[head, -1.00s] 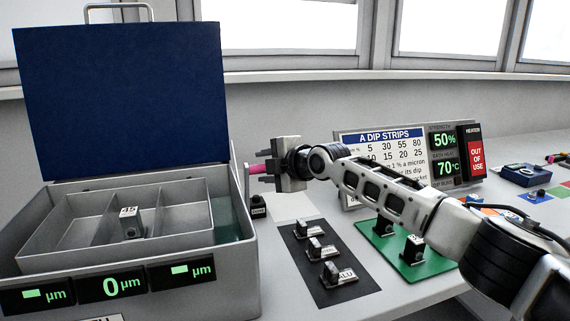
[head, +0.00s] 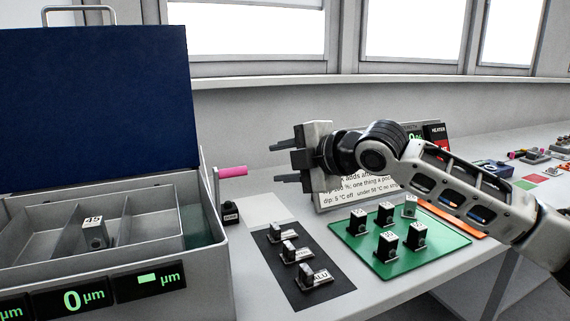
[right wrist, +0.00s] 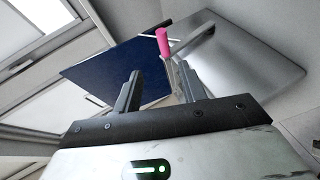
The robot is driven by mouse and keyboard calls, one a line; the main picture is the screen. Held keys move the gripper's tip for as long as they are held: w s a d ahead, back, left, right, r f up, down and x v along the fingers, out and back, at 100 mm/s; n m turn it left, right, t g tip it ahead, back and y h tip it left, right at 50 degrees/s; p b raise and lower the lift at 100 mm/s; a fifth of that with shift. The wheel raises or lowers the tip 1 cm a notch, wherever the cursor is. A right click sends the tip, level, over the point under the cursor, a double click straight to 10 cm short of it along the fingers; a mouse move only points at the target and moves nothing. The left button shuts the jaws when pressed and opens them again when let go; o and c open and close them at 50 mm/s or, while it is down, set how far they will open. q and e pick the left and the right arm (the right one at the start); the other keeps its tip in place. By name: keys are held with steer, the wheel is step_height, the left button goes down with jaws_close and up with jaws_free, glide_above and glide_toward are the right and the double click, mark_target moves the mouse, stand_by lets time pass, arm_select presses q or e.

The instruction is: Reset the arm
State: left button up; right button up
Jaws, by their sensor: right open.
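My right gripper (head: 285,162) is open and empty. In the head view it is raised above the bench, pointing left toward the grey case (head: 222,262) with its blue lid (head: 95,100) standing open. A pink handle (head: 232,172) sticks out from the case's right side, a little left of and below the fingertips, apart from them. In the right wrist view the fingers (right wrist: 158,90) are spread, and the pink handle (right wrist: 162,42) shows beyond them. My right arm covers part of the dip strips sign (head: 345,195). My left gripper is not in view.
A block labelled 45 (head: 94,232) stands in the case's divided tray. A black mat (head: 330,285) holds three labelled blocks. A green mat (head: 445,245) holds several small dark blocks. More small items lie on the bench at the far right.

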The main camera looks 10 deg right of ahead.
stand_by(0.3)
